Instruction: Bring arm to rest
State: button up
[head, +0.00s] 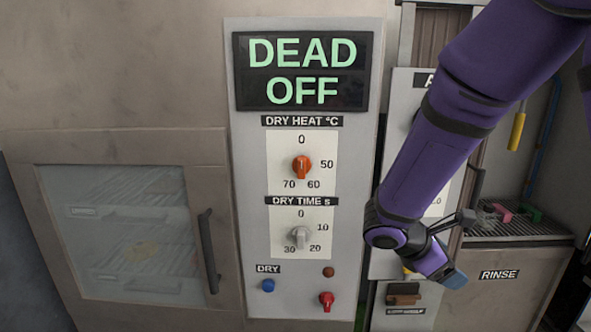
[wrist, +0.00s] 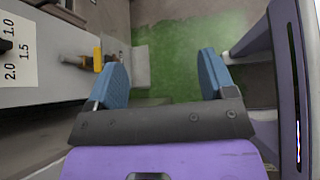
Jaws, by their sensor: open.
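My purple arm (head: 440,150) reaches down across the right half of the head view, in front of a second control panel. My gripper (head: 452,276) hangs at its lower end, near that panel's lower edge. In the wrist view my gripper (wrist: 165,80) shows two blue fingers spread well apart with nothing between them. The green floor shows past the fingers. The arm hides much of the second panel.
A dryer panel (head: 250,190) reads "DEAD OFF", with an orange knob (head: 302,167), grey knob (head: 299,237), blue button (head: 267,285) and red switch (head: 326,300). A windowed door (head: 50,200) is left. A rinse cabinet (head: 515,300) is right. The green floor (wrist: 180,60) looks clear.

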jog(key=s+r+m+t+y, duration=0.4)
jog(key=s+r+m+y, duration=0.6)
jog(key=s+r+m, duration=0.7)
jog(key=shift+s+d+r+y, duration=0.3)
jog(key=shift+s+r, duration=0.15)
jog(key=shift+r, duration=0.15)
jog(key=shift+c, duration=0.4)
dwell(0.6)
